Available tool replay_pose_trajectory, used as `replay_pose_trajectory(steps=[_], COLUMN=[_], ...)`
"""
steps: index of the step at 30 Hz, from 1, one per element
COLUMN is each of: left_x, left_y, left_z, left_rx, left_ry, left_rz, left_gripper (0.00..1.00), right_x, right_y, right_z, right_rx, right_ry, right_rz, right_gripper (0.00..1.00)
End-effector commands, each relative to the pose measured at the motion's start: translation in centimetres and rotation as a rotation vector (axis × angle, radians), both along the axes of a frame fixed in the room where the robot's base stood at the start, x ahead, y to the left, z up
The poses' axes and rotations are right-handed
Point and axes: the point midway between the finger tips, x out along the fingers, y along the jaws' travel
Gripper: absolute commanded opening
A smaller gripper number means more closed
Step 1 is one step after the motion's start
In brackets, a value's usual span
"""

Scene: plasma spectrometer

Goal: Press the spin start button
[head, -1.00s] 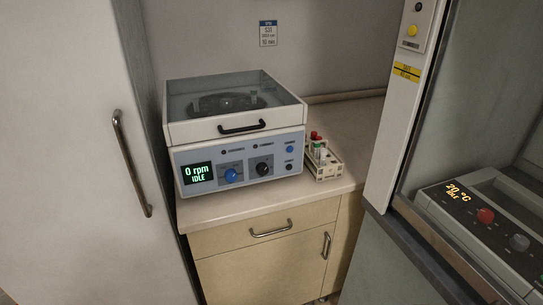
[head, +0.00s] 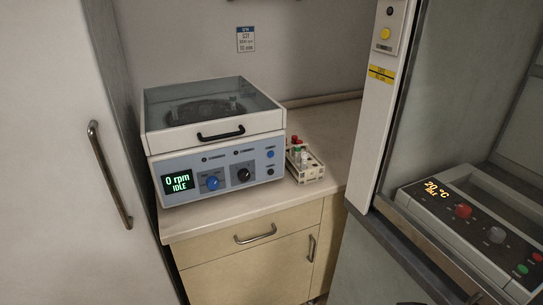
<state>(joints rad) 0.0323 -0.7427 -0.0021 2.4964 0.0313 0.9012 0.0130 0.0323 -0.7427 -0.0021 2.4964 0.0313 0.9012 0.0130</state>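The centrifuge (head: 215,143) stands on the bench with its clear lid closed; a rotor shows dimly through it. Right of the display are a blue knob (head: 212,183) and a black knob (head: 243,174). At the panel's right end are a small blue button (head: 270,154) and, below it, a small dark button (head: 270,171). Their labels are too small to read, so I cannot tell which is spin start. Neither gripper can be made out in the head view.
A tube rack (head: 305,166) with capped tubes stands right of the centrifuge. Below the bench are a drawer handle (head: 255,233) and a door handle. A tall cabinet (head: 60,150) is at left. At right, a hood contains a device (head: 470,225) reading 20 °C. Bare bench (head: 335,130) lies behind the rack.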

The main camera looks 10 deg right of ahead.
Motion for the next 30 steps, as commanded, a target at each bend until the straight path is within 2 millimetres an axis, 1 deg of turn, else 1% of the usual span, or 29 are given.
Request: replay_pose_trajectory(steps=[1, 4, 30], left_x=[0.00, 0.00, 0.00], left_y=[0.00, 0.00, 0.00], left_z=[0.00, 0.00, 0.00], left_rx=[0.000, 0.000, 0.000], left_ry=[0.000, 0.000, 0.000], left_rz=[0.000, 0.000, 0.000], left_gripper=[0.20, 0.20, 0.20], right_x=[0.00, 0.00, 0.00], right_y=[0.00, 0.00, 0.00], right_z=[0.00, 0.00, 0.00], right_rx=[0.000, 0.000, 0.000], right_ry=[0.000, 0.000, 0.000], right_rz=[0.000, 0.000, 0.000], right_gripper=[0.13, 0.00, 0.00])
